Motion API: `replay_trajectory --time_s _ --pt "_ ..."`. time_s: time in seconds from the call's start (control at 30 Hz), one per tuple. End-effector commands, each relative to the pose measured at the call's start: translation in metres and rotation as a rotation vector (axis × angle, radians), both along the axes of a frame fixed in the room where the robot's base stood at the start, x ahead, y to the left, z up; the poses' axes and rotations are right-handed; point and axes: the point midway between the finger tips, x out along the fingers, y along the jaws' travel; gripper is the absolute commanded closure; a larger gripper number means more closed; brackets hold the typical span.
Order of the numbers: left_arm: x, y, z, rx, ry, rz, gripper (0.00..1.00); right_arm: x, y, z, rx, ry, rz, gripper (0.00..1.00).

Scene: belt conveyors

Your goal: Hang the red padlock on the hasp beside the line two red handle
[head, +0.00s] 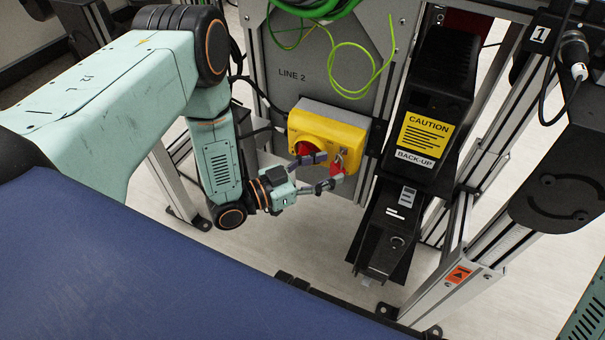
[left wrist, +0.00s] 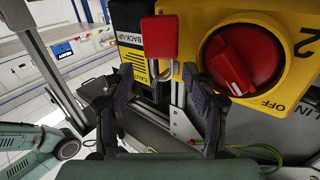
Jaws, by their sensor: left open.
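The red padlock (head: 337,167) hangs at the right side of the yellow switch box (head: 312,128), on the hasp beside the red handle (head: 304,149). In the left wrist view, which looks turned over, the padlock body (left wrist: 160,37) shows with its shackle end at the yellow hasp; whether the shackle is closed is too small to tell. The red handle (left wrist: 238,62) shows beside it. My left gripper (head: 328,171) is open at the padlock, its fingers spread and apart. In the left wrist view its fingers (left wrist: 156,75) have a clear gap between them. My right gripper is out of view.
The box is on a grey panel marked LINE 2 (head: 350,75), with green cables (head: 345,50) above. A black back-up unit (head: 438,85) with a yellow caution label stands just right. A blue belt (head: 130,270) fills the lower left. Floor shows below the gripper.

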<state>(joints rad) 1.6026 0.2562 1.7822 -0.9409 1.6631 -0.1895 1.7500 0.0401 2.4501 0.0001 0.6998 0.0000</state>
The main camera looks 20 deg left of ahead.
Motion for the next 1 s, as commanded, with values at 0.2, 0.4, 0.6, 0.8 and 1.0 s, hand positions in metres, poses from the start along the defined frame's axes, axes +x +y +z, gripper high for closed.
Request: replay_trajectory --time_s 0.2,0.4,0.6,0.8,1.0 --pt "-0.032 0.028 0.0 -0.002 0.002 0.008 0.42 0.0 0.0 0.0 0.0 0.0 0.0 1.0" --pt "-0.059 0.049 0.001 -0.002 0.001 0.007 0.42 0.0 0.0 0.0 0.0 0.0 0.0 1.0" --pt "-0.077 0.063 0.001 -0.001 0.0 0.003 0.42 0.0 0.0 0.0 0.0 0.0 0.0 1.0" --pt "-0.084 0.067 0.001 -0.002 -0.001 0.001 0.42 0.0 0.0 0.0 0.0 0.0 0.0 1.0" --pt "-0.084 0.067 0.001 -0.003 0.0 0.0 0.42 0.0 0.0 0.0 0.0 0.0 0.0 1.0"
